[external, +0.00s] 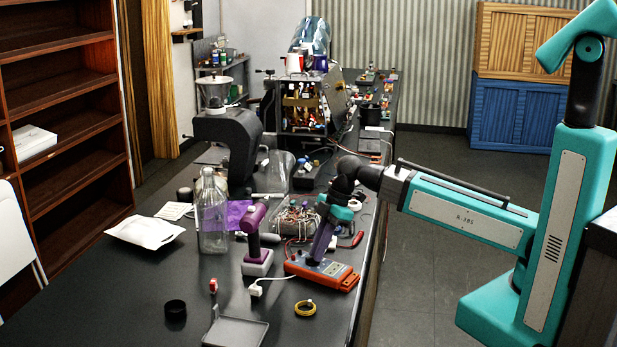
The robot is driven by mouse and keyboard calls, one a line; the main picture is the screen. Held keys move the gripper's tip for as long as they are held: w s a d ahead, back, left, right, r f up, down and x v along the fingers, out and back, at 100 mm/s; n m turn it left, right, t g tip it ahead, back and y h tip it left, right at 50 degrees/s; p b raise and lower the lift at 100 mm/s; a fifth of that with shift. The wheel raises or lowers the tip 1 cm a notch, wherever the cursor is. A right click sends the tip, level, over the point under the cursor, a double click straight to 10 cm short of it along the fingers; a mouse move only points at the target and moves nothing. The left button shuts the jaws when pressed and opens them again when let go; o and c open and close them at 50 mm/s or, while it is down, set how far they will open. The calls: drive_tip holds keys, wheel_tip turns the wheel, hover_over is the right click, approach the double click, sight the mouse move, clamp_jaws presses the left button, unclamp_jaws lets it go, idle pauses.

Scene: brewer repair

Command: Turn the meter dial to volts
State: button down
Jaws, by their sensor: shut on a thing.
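The orange multimeter (343,277) lies on the dark bench near its right edge. My gripper (318,258) reaches down onto the meter's face from above, with its fingers at about the middle of the meter. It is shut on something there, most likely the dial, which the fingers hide. I cannot read which setting the dial points to. Red and dark test leads (290,250) run near the meter's left end.
Behind are a wire-filled unit (293,218) and a glass bottle (212,215). The left bench front is clear.

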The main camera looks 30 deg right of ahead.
drive_tip(key=shift+s+m, duration=0.1)
drive_tip(key=shift+m, duration=0.2)
drive_tip(key=m, duration=0.1)
drive_tip(key=m+t, duration=0.1)
drive_tip(key=m, duration=0.1)
drive_tip(key=shift+s+a+m+t, duration=0.1)
drive_tip(key=shift+s+m+t, duration=0.2)
drive_tip(key=shift+s+a+m+t+h, duration=0.1)
drive_tip(key=shift+m+t+h, duration=0.25)
drive_tip(key=shift+m, duration=0.7)
drive_tip(key=shift+s+a+m+t+h, duration=0.1)
drive_tip(key=shift+m+t+h, duration=0.25)
drive_tip(key=shift+m, duration=0.7)
drive_tip(key=c, duration=1.8)
unclamp_jaws()
drive_tip(key=shift+r+b, duration=0.15)
drive_tip(key=shift+b, duration=0.15)
